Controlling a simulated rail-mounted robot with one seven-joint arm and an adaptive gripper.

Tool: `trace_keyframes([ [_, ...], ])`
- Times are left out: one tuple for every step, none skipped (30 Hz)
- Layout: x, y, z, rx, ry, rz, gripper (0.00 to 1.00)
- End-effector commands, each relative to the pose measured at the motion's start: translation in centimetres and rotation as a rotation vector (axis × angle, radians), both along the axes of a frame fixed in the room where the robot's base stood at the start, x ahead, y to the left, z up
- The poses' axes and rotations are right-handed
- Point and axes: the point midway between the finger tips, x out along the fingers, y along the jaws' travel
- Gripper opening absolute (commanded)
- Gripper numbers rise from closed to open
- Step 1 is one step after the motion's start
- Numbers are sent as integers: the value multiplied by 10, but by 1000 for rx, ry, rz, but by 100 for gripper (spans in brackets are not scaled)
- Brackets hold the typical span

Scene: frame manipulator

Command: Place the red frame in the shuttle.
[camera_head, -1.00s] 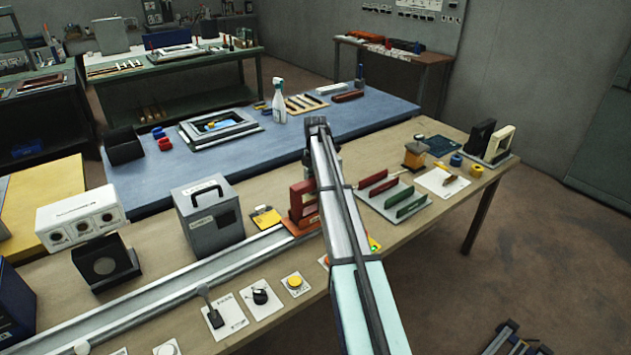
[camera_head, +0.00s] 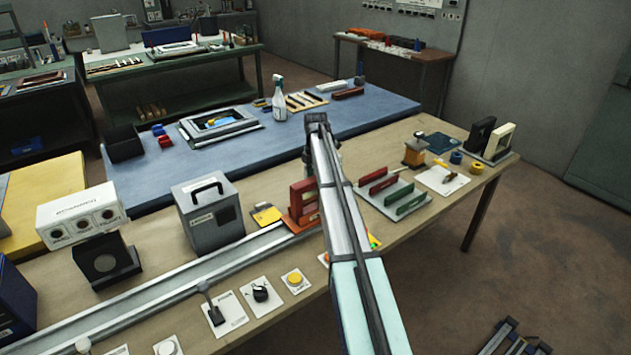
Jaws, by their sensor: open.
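The red frame (camera_head: 303,196) stands upright at the right end of the metal rail, beside my arm. Its lower edge meets the orange-brown shuttle (camera_head: 296,226); how fully it is seated I cannot tell. My arm reaches up from the bottom of the view and hides the right side of the frame and shuttle. My gripper (camera_head: 308,158) shows as a small dark part below the arm's far end, just above and behind the red frame. It is open, and its fingertips are mostly hidden.
The rail (camera_head: 165,285) runs left along the table. A grey box with a handle (camera_head: 207,215) stands behind it. A rack of red and green plates (camera_head: 392,195) lies right of my arm. Knobs and a yellow button (camera_head: 294,278) sit in front of the rail.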

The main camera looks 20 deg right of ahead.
Motion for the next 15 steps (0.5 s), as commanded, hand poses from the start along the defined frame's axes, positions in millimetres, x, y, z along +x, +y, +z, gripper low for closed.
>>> trace_keyframes([
  [1,0,4,-1,-1,0,66],
  [1,0,8,-1,-1,0,66],
  [1,0,14,-1,-2,0,66],
  [1,0,19,0,-3,0,66],
  [1,0,24,0,-3,0,66],
  [1,0,32,-1,-2,0,66],
  [2,-1,38,-1,-3,0,66],
  [2,0,44,-1,-3,0,66],
  [1,0,52,-1,-2,0,66],
  [1,-1,58,-1,-3,0,66],
  [2,-1,64,-1,-3,0,66],
  [2,0,71,-1,-2,0,66],
  [2,0,77,-1,-2,0,66],
  [1,-1,82,0,-3,0,66],
  [1,0,88,-1,-2,0,66],
])
